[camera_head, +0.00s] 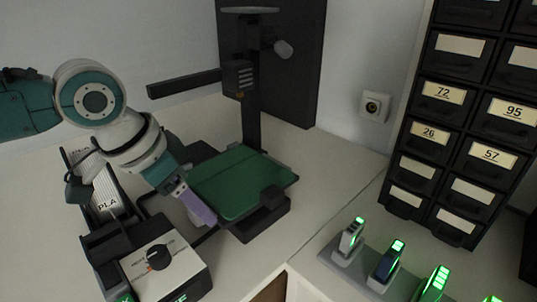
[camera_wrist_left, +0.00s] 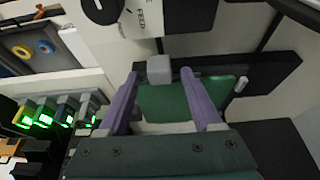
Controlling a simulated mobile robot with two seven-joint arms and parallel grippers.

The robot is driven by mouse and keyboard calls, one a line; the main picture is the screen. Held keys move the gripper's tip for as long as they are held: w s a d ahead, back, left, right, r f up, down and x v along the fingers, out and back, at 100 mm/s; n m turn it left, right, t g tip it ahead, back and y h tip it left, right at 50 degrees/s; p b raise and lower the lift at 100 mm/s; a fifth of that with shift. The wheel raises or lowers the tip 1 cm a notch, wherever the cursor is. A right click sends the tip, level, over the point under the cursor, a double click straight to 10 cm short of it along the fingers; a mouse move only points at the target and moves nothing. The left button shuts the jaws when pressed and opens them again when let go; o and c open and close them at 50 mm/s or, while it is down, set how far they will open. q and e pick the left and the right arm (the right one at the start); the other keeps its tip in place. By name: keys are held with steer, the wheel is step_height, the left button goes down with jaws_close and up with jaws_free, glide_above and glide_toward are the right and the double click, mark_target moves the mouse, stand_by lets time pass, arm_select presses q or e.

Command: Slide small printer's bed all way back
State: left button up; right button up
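The small printer has a black upright post (camera_head: 250,115), a horizontal arm and a green bed (camera_head: 240,182) on a dark base. The bed lies flat in front of the post. My left gripper (camera_head: 203,212) is at the bed's left front edge in the head view; whether it touches is unclear. In the left wrist view my left gripper (camera_wrist_left: 160,75) has its two purple fingers spread apart. The green bed (camera_wrist_left: 165,104) shows between and behind them, with a small grey block (camera_wrist_left: 159,69) near the fingertips. My right gripper is out of view.
A black device with a dial (camera_head: 158,257) stands left of the printer, below my left arm, beside a PLA-labelled box (camera_head: 106,196). A grey rack (camera_head: 346,258) of green-lit devices is at front right. Labelled black drawers (camera_head: 443,92) stand at right. White counter is clear right of the printer.

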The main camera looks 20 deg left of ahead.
arm_select(q)
jaws_close()
stand_by(0.3)
stand_by(0.9)
